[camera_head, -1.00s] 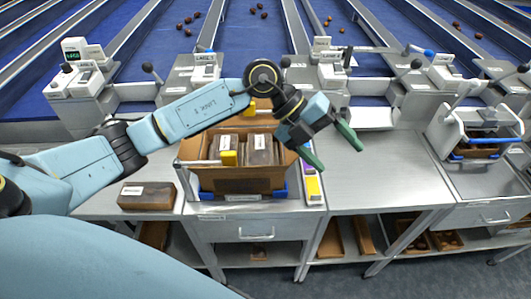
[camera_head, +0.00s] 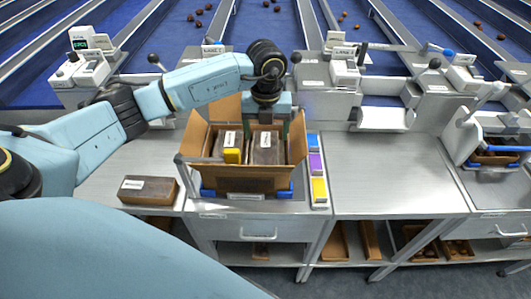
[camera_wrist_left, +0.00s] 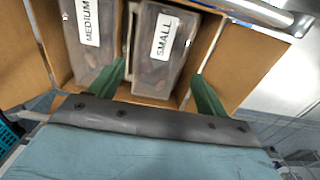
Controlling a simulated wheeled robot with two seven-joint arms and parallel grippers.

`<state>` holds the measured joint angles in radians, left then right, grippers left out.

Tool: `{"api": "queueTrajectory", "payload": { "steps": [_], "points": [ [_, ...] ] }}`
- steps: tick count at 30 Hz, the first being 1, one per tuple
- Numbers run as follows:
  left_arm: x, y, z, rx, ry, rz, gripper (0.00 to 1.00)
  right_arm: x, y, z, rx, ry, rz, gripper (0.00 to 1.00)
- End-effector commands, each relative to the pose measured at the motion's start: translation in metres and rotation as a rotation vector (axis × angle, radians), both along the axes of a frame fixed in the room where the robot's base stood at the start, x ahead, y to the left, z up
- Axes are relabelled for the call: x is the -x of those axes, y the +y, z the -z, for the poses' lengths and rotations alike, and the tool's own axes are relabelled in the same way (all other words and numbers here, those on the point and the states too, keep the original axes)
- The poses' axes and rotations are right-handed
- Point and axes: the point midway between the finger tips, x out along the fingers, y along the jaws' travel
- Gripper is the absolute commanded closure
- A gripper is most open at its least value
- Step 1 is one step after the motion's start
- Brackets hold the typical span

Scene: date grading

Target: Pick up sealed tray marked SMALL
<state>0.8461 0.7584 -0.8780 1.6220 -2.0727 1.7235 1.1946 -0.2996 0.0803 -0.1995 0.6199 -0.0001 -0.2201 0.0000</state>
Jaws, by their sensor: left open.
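The sealed tray marked SMALL (camera_wrist_left: 158,62) lies in the open cardboard box (camera_wrist_left: 237,64), in the left wrist view. A tray marked MEDIUM (camera_wrist_left: 88,42) lies to its left. In the head view the box (camera_head: 248,180) holds two trays side by side, and the SMALL one (camera_head: 265,150) is the right one. My left gripper (camera_wrist_left: 160,90) is open above the box, its green fingers on either side of the near end of the SMALL tray. I cannot tell whether they touch it. In the head view its wrist (camera_head: 270,100) hides part of the box. My right gripper is not in view.
Another labelled tray (camera_head: 148,190) lies on the counter left of the box. Blue, purple and yellow blocks (camera_head: 318,165) line the box's right side. The counter (camera_head: 385,170) farther right is clear. Weighing units and a metal rail stand behind.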

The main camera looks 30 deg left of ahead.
Motion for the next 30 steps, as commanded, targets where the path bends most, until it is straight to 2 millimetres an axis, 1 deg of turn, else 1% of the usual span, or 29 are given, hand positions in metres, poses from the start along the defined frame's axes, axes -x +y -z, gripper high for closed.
{"api": "queueTrajectory", "payload": {
  "steps": [5, 9, 12, 15, 21, 23, 30],
  "points": [
    [0.001, 0.0, 0.016, 0.001, 0.004, 0.0, 0.24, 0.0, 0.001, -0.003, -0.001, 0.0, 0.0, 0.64],
    [0.002, 0.001, 0.038, 0.002, 0.005, 0.001, 0.24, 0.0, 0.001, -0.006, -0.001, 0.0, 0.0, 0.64],
    [0.002, 0.002, 0.05, 0.001, 0.003, 0.001, 0.24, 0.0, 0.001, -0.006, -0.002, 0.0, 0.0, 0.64],
    [0.001, 0.001, 0.054, 0.002, 0.001, 0.001, 0.24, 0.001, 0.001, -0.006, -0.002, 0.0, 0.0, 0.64],
    [0.001, 0.002, 0.055, 0.001, 0.0, 0.002, 0.24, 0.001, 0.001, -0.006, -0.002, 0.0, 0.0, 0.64],
    [0.001, 0.002, 0.055, 0.001, 0.0, 0.002, 0.3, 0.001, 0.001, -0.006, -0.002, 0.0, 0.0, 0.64],
    [0.001, 0.002, 0.054, 0.001, 0.0, 0.002, 0.61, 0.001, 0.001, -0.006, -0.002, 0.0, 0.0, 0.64]
  ]
}}
